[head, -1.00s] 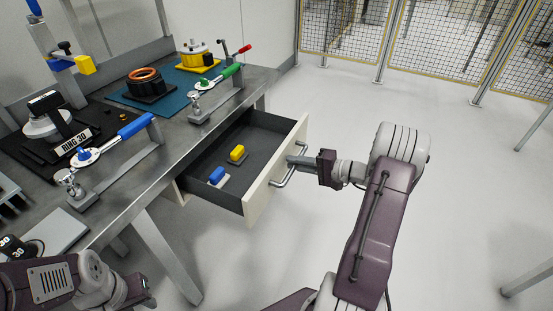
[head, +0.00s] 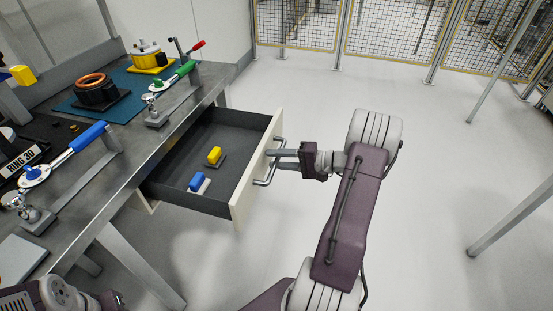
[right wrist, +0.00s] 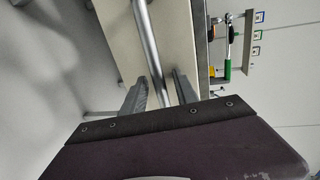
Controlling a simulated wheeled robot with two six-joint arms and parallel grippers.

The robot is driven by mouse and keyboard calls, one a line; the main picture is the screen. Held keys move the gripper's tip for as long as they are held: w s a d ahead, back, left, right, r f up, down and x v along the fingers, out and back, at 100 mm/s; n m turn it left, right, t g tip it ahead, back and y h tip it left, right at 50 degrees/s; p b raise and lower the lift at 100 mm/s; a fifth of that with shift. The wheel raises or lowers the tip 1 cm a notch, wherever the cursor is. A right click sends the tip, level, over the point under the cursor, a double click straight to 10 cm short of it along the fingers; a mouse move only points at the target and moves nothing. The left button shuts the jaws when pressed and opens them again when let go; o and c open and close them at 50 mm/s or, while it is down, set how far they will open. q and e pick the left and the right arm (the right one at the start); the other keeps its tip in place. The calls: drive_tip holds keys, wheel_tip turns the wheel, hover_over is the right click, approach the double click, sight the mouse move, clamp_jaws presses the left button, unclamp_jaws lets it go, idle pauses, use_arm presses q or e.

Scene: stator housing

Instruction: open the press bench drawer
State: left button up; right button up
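The press bench drawer (head: 238,205) stands pulled out from under the bench top, its inside in plain view. Its pale front carries a metal bar handle (head: 264,179), which also shows in the right wrist view (right wrist: 148,40). My right gripper (head: 283,159) is at the handle. In the right wrist view its two fingers (right wrist: 159,88) stand apart on either side of the bar, with what looks like a small gap. Only a dark part of my left gripper (head: 113,300) shows at the bottom left; its fingers cannot be made out.
The bench top (head: 118,170) holds a blue-handled tool (head: 75,145), a green-handled tool (head: 175,76), a dark housing with an orange ring (head: 95,90) and a yellow housing (head: 147,57).

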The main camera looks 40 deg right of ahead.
drive_tip(key=shift+d, duration=0.1)
drive_tip(key=p+v, duration=0.2)
drive_tip(key=v, duration=0.7)
drive_tip(key=shift+s, duration=0.1)
idle(0.6)
